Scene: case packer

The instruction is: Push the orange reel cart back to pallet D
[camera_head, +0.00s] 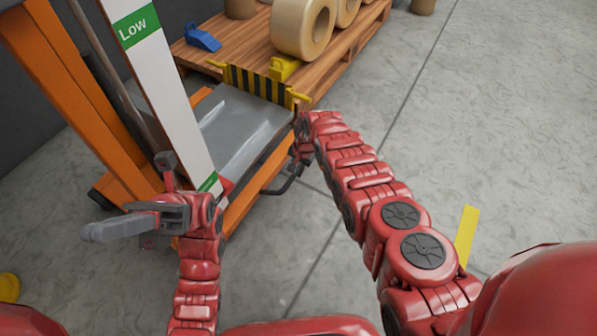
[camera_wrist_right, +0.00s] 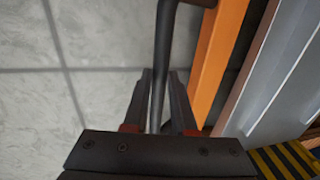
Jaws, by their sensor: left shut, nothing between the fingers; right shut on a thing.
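The orange reel cart (camera_head: 70,95) stands at the left, with a tall orange frame and a grey bed (camera_head: 240,130). A black-and-yellow striped plate (camera_head: 258,83) is at the bed's far end, close to a wooden pallet (camera_head: 345,50) carrying large tan reels (camera_head: 302,25). No letter D is readable. My right gripper (camera_wrist_right: 160,85) is shut on the cart's black bar handle (camera_wrist_right: 164,45), beside the orange side rail. In the head view its fingers are mostly hidden by my arm. My left gripper (camera_head: 112,228) is shut and empty, left of the cart's near end.
A white panel (camera_head: 155,70) marked "Low" rises in front of the cart. A blue item (camera_head: 203,38) and a yellow block (camera_head: 284,67) are at the pallet. Grey floor (camera_head: 480,120) is clear to the right, with a yellow floor strip (camera_head: 466,235).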

